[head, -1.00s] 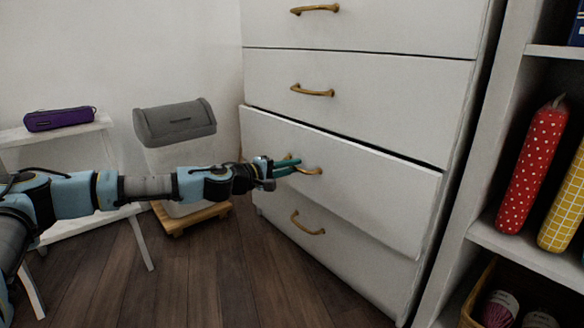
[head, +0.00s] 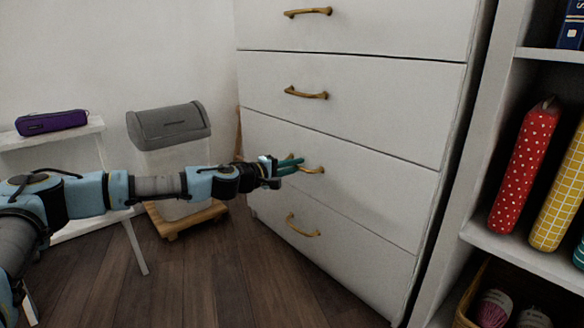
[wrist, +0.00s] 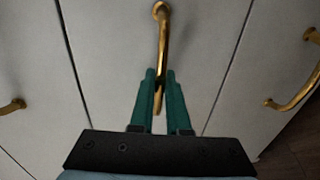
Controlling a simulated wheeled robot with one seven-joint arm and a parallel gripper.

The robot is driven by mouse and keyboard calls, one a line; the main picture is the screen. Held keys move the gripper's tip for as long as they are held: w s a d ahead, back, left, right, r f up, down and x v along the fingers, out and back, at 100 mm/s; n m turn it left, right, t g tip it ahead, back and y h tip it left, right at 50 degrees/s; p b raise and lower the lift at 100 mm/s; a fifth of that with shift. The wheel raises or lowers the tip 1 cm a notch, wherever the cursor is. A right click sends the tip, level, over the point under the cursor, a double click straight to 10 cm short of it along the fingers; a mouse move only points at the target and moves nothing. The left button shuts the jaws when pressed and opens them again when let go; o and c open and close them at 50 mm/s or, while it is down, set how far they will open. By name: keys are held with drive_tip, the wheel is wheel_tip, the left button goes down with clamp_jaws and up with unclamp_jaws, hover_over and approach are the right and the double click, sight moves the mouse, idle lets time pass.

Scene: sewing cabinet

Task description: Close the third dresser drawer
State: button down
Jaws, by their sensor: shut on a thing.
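The white dresser (head: 350,75) stands in the middle of the head view, with brass handles on its drawers. The third drawer (head: 370,200) looks flush with the fronts above and below it, with only a thin seam at its top edge. My gripper (head: 296,167) is at this drawer's brass handle (head: 314,170). In the wrist view its green fingers (wrist: 160,85) are shut around the lower part of the handle (wrist: 162,40). The fingers hide part of the handle in the head view.
A grey-lidded bin (head: 170,125) on a wooden base stands left of the dresser, behind my arm. A purple case (head: 52,122) lies on a white stand at far left. A white shelf (head: 520,255) with fabric rolls stands close on the right.

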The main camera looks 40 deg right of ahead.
drive_tip(key=c, duration=0.9)
unclamp_jaws()
drive_tip(key=shift+d, duration=0.1)
drive_tip(key=a+r+p, duration=0.1)
drive_tip(key=a+p, duration=0.3)
drive_tip(key=a, duration=0.6)
drive_tip(key=shift+w+a, duration=0.25)
drive_tip(key=shift+a, duration=0.15)
drive_tip(key=shift+r, duration=0.1)
